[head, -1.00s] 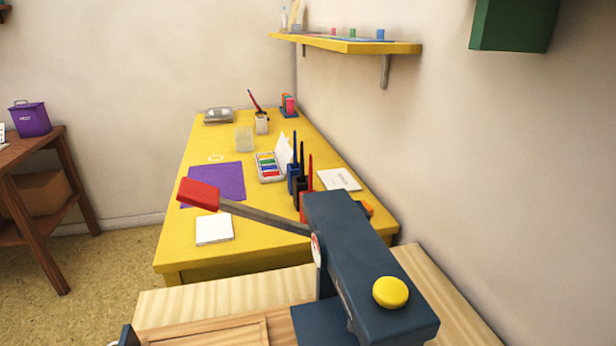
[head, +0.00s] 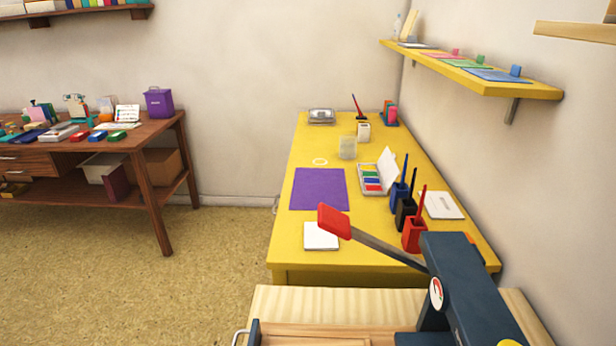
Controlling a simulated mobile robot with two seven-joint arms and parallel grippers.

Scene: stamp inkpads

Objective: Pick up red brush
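In the head view, a red brush (head: 421,201) stands upright in a red holder (head: 414,236) near the right edge of the yellow table (head: 287,241). A black brush (head: 411,184) in a black holder (head: 404,213) and a blue brush (head: 404,168) in a blue holder (head: 398,192) stand just behind it. Another slim dark-and-red brush (head: 357,106) leans in a white cup (head: 363,132) at the far end. Neither of my grippers is in view.
A dark blue machine (head: 465,285) with a red-handled lever (head: 335,221) stands on a light wooden bench (head: 290,303) in front. A purple mat (head: 319,189) and white pad (head: 321,236) lie on the yellow table. A brown table (head: 160,205) stands left. Floor between them is clear.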

